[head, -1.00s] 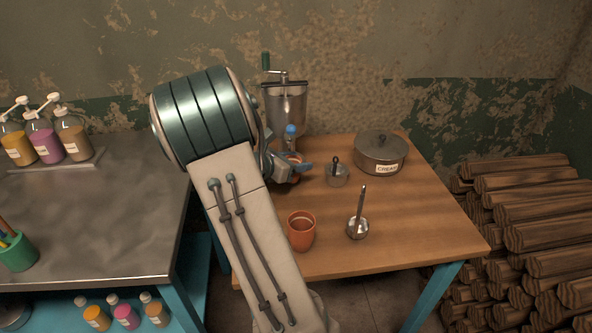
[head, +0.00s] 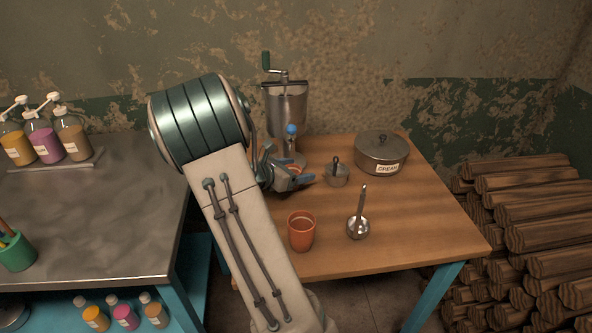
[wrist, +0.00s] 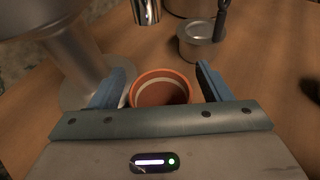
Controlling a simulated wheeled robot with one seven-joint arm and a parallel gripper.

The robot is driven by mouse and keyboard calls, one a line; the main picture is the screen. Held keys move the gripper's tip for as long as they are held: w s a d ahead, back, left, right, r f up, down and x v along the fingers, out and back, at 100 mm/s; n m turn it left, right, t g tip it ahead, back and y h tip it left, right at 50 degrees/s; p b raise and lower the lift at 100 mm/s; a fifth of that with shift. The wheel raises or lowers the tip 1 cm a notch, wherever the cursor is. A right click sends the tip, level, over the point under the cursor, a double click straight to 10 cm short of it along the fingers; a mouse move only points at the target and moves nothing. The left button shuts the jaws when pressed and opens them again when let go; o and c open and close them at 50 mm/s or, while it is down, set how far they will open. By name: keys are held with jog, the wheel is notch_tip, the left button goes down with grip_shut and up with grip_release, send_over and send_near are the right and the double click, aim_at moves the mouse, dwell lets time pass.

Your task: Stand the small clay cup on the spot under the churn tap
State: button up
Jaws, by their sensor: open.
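The small clay cup (wrist: 160,91) is orange-brown with a paler band inside. In the wrist view it is upright between the two blue fingers of my gripper (wrist: 157,83), which are open, with a gap visible on the right side. In the head view my gripper (head: 288,178) is low in front of the metal churn (head: 287,106) and hides most of the cup. The churn has a crank on top and a blue-topped tap (head: 291,130) in front. The spot under the tap is hidden behind my gripper.
A small metal pot (head: 337,176) stands close to the right of my gripper. The cream pot (head: 380,153) is at the back right. A larger clay cup (head: 301,232) and a ladle (head: 358,226) stand near the table's (head: 430,225) front. The table's right side is clear.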

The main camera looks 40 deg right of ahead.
jog(key=v, duration=1)
jog(key=shift+a+r, duration=0.2)
jog(key=shift+a, duration=0.15)
jog(key=s+a+r+m+t+y, duration=0.1)
jog(key=s+a+r+m+y, duration=0.2)
jog(key=s+a+m+y, duration=1.1)
jog(key=s+a+m, duration=0.4)
jog(key=s+a, duration=0.1)
jog(key=a, duration=0.1)
jog(key=shift+a+r+t+p, duration=0.2)
jog(key=shift+t+p, duration=0.1)
jog(key=shift+t, duration=0.1)
